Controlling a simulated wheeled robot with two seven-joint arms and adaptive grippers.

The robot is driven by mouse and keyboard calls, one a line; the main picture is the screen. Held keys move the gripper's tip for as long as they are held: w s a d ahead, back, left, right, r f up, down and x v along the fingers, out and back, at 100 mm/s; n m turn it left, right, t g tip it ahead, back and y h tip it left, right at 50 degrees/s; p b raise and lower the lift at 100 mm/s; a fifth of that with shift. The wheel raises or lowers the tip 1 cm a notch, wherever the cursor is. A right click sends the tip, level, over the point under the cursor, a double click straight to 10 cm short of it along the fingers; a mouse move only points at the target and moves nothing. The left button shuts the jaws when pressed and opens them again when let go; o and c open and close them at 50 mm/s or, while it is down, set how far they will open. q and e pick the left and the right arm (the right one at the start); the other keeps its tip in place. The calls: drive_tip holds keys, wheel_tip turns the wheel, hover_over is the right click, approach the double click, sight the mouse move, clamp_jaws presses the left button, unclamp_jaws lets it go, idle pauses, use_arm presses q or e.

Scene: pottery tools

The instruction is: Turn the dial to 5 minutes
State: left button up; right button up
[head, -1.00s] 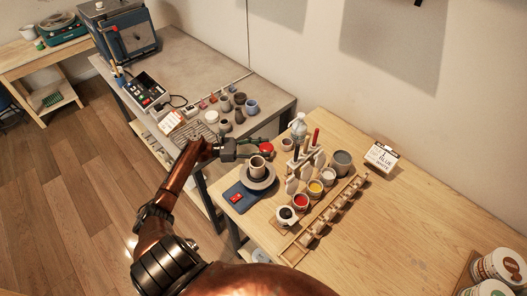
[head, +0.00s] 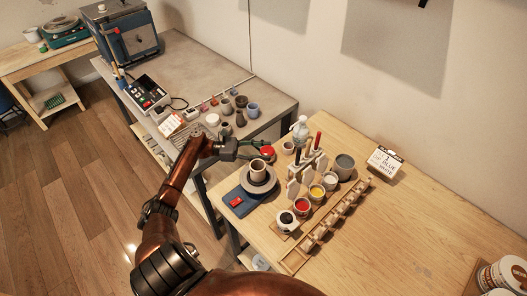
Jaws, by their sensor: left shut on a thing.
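A small red round thing (head: 267,153), which looks like a dial timer, is at the back left of the wooden table. Its numbers and pointer are too small to read. My left gripper (head: 262,149) reaches in from the left, with its dark green-grey fingers closed on the red thing. The fingers hide part of it. My right gripper is not in view.
Just in front of the gripper, a brown cup (head: 258,169) stands on a wheel with a blue base (head: 236,203). A tool holder (head: 305,172), paint pots and a wooden rack (head: 325,228) stand to the right.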

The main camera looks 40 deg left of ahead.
use_arm(q)
drive_tip(key=shift+f, duration=0.1)
idle(0.4)
drive_tip(key=o, duration=1.2)
drive_tip(key=v, duration=1.2)
drive_tip(key=shift+s, duration=0.1)
